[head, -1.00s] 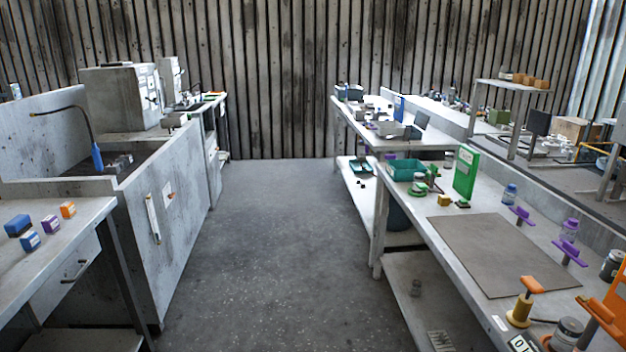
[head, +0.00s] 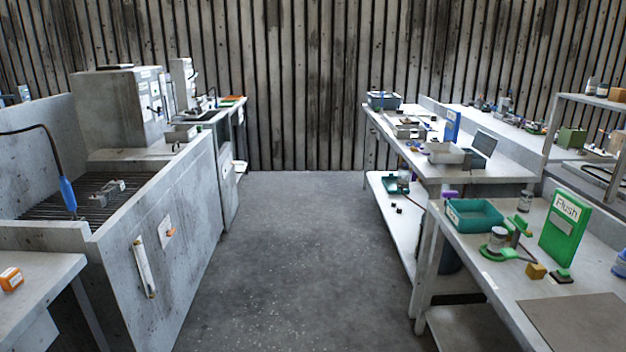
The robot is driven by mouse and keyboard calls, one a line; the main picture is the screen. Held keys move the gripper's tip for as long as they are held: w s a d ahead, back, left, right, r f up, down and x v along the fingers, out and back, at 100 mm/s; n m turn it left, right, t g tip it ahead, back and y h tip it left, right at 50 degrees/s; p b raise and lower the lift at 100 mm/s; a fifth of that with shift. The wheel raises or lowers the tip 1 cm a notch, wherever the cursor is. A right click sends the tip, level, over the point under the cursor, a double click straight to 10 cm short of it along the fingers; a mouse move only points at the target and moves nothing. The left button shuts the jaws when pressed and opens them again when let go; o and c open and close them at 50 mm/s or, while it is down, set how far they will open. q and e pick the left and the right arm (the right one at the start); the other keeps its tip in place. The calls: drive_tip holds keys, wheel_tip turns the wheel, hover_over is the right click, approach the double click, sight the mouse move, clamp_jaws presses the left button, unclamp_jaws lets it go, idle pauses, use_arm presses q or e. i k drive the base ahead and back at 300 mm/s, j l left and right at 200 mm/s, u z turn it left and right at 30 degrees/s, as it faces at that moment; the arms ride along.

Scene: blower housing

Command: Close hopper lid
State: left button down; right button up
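I cannot make out a hopper or its lid for certain in the head view. A grey box-shaped machine (head: 118,108) stands on the left bench toward the back, with a narrower upright unit (head: 183,85) just behind it. Whether either one is the hopper I cannot tell. Neither of my grippers is in view.
A clear grey floor aisle (head: 295,260) runs to the corrugated back wall (head: 300,90). A grey sink-like cabinet (head: 175,240) with a blue-handled hose (head: 67,193) lines the left. Workbenches line the right, carrying a teal bin (head: 474,217) and a green "Flush" box (head: 565,228).

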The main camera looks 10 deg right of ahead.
sight(483, 142)
drive_tip(key=i+u, duration=0.2)
drive_tip(key=i, duration=1.25)
drive_tip(key=i+u, duration=0.25)
drive_tip(key=i, duration=0.35)
drive_tip(key=i+l+u, duration=0.1)
drive_tip(key=i+u, duration=0.15)
drive_tip(key=i, duration=0.35)
drive_tip(key=i+l+u, duration=0.25)
drive_tip(key=i, duration=0.3)
drive_tip(key=z, duration=4.4)
